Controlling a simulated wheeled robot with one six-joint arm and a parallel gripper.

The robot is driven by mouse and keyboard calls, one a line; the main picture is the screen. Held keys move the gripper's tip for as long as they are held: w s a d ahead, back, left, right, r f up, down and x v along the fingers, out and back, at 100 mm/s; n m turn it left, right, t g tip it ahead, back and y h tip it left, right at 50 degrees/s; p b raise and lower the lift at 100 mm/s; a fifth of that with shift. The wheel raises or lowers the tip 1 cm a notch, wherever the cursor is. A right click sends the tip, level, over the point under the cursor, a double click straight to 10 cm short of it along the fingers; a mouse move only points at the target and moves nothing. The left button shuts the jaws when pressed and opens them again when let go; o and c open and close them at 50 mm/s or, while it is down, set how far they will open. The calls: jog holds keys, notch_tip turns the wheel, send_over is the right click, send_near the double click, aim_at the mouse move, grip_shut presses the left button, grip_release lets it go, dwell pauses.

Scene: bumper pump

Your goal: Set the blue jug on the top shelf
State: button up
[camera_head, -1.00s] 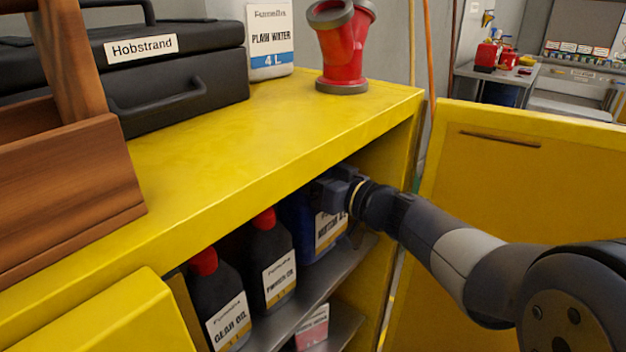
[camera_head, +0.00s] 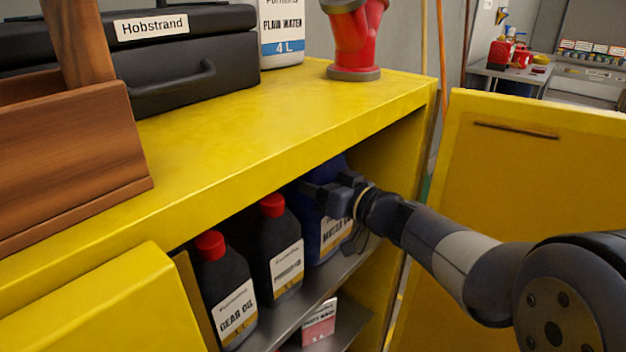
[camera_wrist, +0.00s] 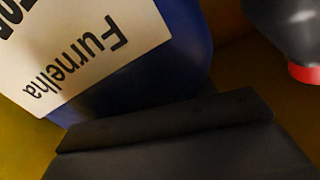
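The blue jug (camera_head: 312,228), with a white and yellow label, is inside the yellow cabinet, at the right end of the upper inner shelf (camera_head: 318,284) and beside two black bottles. Its base is at the shelf, but I cannot tell whether it rests there. My gripper (camera_head: 322,190) is at the jug's upper part, just under the cabinet top. In the wrist view the jug (camera_wrist: 185,50) and its label fill the upper left, right behind a dark gripper part (camera_wrist: 165,120). The jug's handle and the fingertips' contact are hidden.
A black oil bottle (camera_head: 270,240) and a gear oil bottle (camera_head: 219,285) stand left of the jug. The cabinet top (camera_head: 230,135) overhangs the shelf. The open yellow door (camera_head: 540,190) is on the right. A pink-labelled box (camera_head: 319,322) stands on the shelf below.

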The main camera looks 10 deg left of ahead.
jog(key=o, duration=0.4)
jog(key=shift+o, duration=0.2)
jog(key=shift+d+r, duration=0.15)
jog(key=shift+r, duration=0.05)
jog(key=p+v, duration=0.2)
jog(key=v, duration=0.9)
jog(key=shift+s+d, duration=0.25)
jog(key=shift+d, duration=0.1)
jog(key=shift+f, duration=0.1)
